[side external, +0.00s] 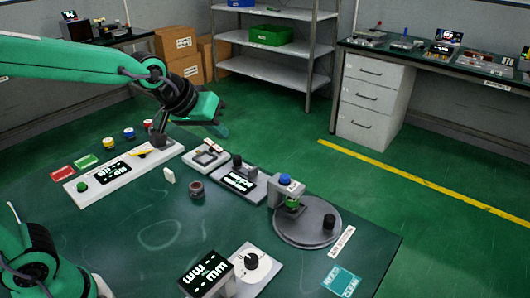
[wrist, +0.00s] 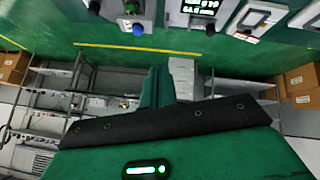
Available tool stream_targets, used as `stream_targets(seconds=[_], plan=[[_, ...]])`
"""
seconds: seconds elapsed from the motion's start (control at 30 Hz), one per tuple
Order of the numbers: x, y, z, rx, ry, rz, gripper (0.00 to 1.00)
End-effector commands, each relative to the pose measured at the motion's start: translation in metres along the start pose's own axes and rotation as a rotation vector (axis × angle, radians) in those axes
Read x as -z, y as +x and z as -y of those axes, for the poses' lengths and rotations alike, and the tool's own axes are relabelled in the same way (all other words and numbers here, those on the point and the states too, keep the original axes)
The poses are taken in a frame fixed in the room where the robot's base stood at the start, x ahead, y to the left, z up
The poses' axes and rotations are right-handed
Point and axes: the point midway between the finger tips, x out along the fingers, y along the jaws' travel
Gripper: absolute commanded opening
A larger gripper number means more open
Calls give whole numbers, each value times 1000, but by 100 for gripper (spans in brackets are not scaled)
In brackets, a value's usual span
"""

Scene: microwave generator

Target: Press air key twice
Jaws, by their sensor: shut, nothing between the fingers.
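My gripper (side external: 216,122) is shut and empty, raised above the back of the green table. Its green fingers (wrist: 158,87) show in the middle of the wrist view, apart from the devices. No key is readable as the air key. A long white panel (side external: 125,171) at the left of the table carries a green button (side external: 82,187), a lit display (side external: 109,172) and a yellow strip (side external: 141,153). A grey device (side external: 239,182) with a lit display stands at mid table. A station with a blue knob (side external: 285,180) stands over a round grey plate (side external: 292,232).
A white dial box (side external: 253,270) and a lit display box (side external: 204,273) stand at the front. Red, yellow and blue capped jars (side external: 129,134) line the back left. The table's middle left is mostly clear.

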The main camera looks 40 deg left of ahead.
Motion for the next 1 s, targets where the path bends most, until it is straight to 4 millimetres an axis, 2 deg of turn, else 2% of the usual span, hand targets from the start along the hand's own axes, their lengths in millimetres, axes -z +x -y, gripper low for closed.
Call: stream_targets(seconds=[0.3, 0.6, 0.8, 1.0], plan=[[29, 51, -37, -53, -104, -36, 0], [46, 98, -71, -107, -197, -63, 0], [50, 117, -83, -128, -234, -72, 0], [52, 122, -88, -137, -247, -77, 0]])
